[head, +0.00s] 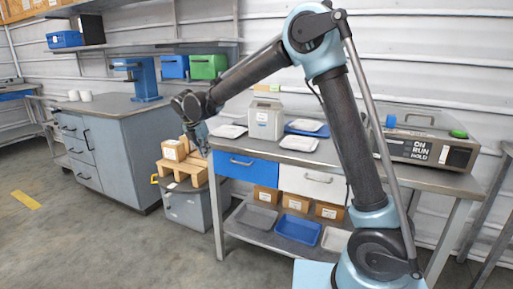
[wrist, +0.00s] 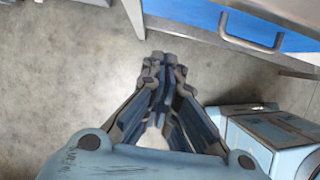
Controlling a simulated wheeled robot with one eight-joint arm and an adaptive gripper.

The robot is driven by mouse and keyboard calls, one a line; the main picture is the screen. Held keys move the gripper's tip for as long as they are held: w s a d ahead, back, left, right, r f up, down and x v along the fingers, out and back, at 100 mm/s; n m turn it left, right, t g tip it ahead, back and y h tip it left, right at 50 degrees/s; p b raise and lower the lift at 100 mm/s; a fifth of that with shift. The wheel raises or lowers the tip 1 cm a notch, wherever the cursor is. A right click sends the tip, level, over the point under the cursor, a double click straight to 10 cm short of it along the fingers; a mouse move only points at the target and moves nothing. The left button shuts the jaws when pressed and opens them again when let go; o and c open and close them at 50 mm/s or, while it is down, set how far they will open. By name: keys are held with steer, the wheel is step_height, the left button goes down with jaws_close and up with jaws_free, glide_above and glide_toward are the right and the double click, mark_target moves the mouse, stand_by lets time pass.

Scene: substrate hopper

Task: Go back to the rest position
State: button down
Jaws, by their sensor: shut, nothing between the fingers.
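My gripper (wrist: 165,62) points down over bare concrete floor in the wrist view, its fingers together and empty. In the head view my gripper (head: 200,148) hangs at the end of my raised, bent arm. It is left of the workbench (head: 380,172) and in front of the wooden crate stack (head: 190,168), close to it in the picture. I cannot tell the gap between them.
The workbench has a blue drawer (head: 246,170), a white drawer (head: 310,183), a substrate hopper box (head: 265,120) and a control box (head: 430,148) on top. Its blue drawer handle (wrist: 250,42) shows beside my gripper. A grey cabinet (head: 118,160) stands left. The floor (head: 90,240) is clear at front left.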

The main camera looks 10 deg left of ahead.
steer(key=w+d+r+m, duration=0.1)
steer(key=d+r+m, duration=0.1)
steer(key=d, duration=0.8)
steer(key=w+d+r+m, duration=0.1)
steer(key=d+m, duration=0.4)
steer(key=d, duration=0.5)
steer(key=w+d+r+m+g, duration=0.1)
steer(key=d+r+m, duration=0.3)
steer(key=d, duration=0.7)
steer(key=s+d+f+m, duration=0.2)
steer(key=s+d+m, duration=0.4)
steer(key=d, duration=0.6)
steer(key=s+d+f+m, duration=0.1)
steer(key=s+d+m, duration=0.55)
steer(key=d, duration=0.45)
steer(key=s+d+f+m, duration=0.3)
steer(key=s+f+m, duration=0.1)
steer(key=s+f, duration=0.1)
steer(key=s+d+f+m+y, duration=0.1)
steer(key=s+d+f+m, duration=0.3)
steer(key=s, duration=0.3)
steer(key=shift+s+d+f+m+g, duration=0.25)
steer(key=shift+f+m+g, duration=0.15)
steer(key=shift+f+m, duration=0.3)
